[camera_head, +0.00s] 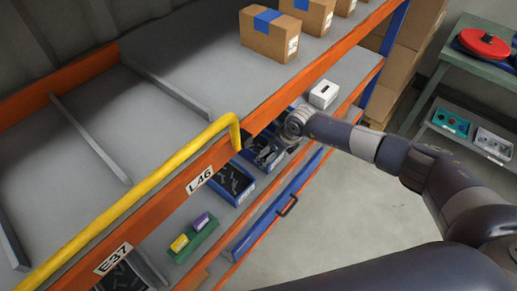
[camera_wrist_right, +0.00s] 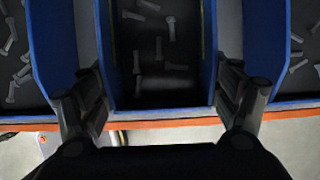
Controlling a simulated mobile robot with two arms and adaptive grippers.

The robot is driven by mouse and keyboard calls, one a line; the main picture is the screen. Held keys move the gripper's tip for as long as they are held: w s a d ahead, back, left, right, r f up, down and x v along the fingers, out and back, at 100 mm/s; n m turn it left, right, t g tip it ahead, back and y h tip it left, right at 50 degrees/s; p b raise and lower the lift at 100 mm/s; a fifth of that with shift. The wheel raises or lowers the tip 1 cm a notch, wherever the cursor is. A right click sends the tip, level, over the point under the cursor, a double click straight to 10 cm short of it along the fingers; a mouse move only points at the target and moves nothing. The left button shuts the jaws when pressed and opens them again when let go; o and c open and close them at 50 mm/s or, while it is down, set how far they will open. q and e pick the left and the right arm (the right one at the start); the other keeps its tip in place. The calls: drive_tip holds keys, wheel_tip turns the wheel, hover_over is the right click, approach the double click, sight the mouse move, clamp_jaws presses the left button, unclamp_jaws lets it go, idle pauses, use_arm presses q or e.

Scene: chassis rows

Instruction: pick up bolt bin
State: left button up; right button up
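A blue bolt bin (camera_wrist_right: 160,114) fills the middle of the right wrist view, with several loose grey bolts on its dark floor. My right gripper (camera_wrist_right: 163,82) is open, with one finger on each outer side of this bin, close to its side walls. I cannot tell whether the fingers touch the walls. In the head view my right gripper (camera_head: 270,152) reaches the lower shelf and partly hides the bin there. A neighbouring blue bin with dark bolts (camera_head: 232,184) sits to its lower left. My left gripper is not in view.
More blue bins with bolts flank the middle one closely. An orange shelf beam with label L46 (camera_head: 200,180) and a yellow rail (camera_head: 150,185) stand above. A white box (camera_head: 323,94) sits nearby. The floor (camera_head: 345,205) in front is clear.

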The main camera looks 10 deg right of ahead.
drive_tip(key=shift+f, duration=0.1)
drive_tip(key=c, duration=0.4)
drive_tip(key=shift+o, duration=0.2)
drive_tip(key=shift+w+r, duration=0.15)
drive_tip(key=shift+r, duration=0.4)
drive_tip(key=b+v, duration=0.1)
drive_tip(key=v, duration=0.1)
drive_tip(key=shift+d+r+b, duration=0.1)
drive_tip(key=shift+r+b, duration=0.15)
drive_tip(key=shift+b, duration=0.1)
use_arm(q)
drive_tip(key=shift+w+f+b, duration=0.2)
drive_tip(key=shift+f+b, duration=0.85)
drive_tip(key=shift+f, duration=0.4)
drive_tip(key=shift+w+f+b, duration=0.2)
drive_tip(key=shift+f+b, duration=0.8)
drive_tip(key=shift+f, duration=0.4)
use_arm(e)
drive_tip(key=s+d, duration=1)
drive_tip(key=s, duration=0.3)
drive_tip(key=shift+s+d, duration=0.2)
drive_tip(key=shift+s, duration=0.2)
drive_tip(key=shift+r, duration=0.15)
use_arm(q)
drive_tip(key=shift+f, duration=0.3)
